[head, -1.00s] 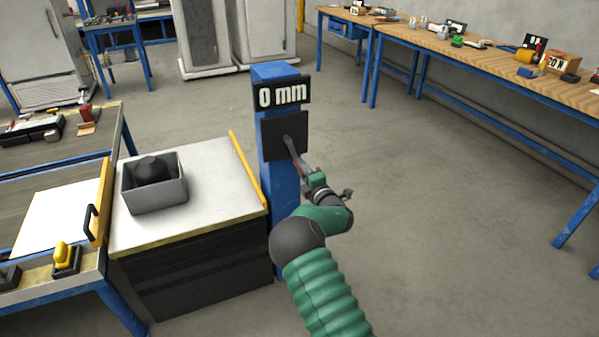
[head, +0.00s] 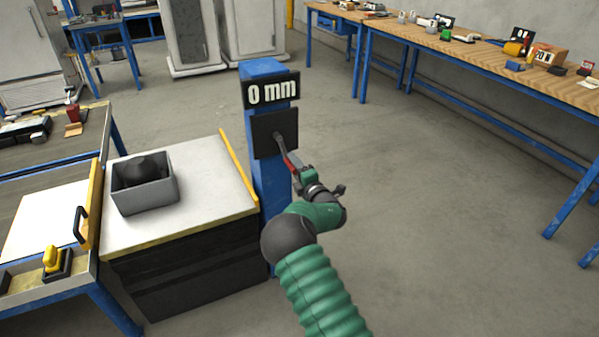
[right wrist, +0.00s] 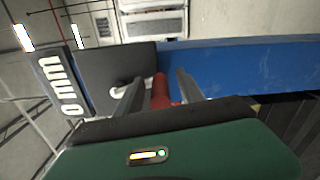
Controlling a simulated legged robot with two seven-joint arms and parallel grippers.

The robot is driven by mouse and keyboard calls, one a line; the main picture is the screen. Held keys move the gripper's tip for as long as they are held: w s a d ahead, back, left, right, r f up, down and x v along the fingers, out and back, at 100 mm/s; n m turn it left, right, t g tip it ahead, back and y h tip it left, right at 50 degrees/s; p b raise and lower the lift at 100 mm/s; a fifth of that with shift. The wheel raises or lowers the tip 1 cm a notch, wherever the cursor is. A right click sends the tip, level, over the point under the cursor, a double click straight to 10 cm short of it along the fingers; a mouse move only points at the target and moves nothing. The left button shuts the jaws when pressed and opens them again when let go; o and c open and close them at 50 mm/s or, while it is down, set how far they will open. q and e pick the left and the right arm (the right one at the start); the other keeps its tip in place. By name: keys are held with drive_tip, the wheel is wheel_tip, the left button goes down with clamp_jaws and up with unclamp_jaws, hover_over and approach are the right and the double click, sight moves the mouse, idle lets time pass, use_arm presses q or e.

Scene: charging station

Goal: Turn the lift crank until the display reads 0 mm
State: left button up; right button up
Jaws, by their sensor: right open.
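The display (head: 271,90) on the blue post (head: 268,185) reads 0 mm, and it also shows sideways in the right wrist view (right wrist: 62,82). Below it is a dark plate (head: 266,136) from which the lift crank (head: 283,148) sticks out, with a grey arm and a red handle. My right gripper (head: 298,172) is at the handle. In the right wrist view the red handle (right wrist: 160,92) lies between the two open fingers (right wrist: 156,98); I cannot tell whether they touch it. My left gripper is not in view.
Left of the post is a lift table (head: 200,165) with a yellow edge, bearing a grey bin (head: 143,198) with a dark object inside. A workbench (head: 470,65) with small items runs along the right wall. The floor (head: 430,220) right of the post is clear.

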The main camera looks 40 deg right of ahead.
drive_tip(key=p+v, duration=0.3)
drive_tip(key=v, duration=1.3)
drive_tip(key=shift+s+p, duration=0.3)
drive_tip(key=shift+s, duration=0.05)
drive_tip(key=shift+d+f, duration=0.1)
drive_tip(key=shift+f, duration=0.05)
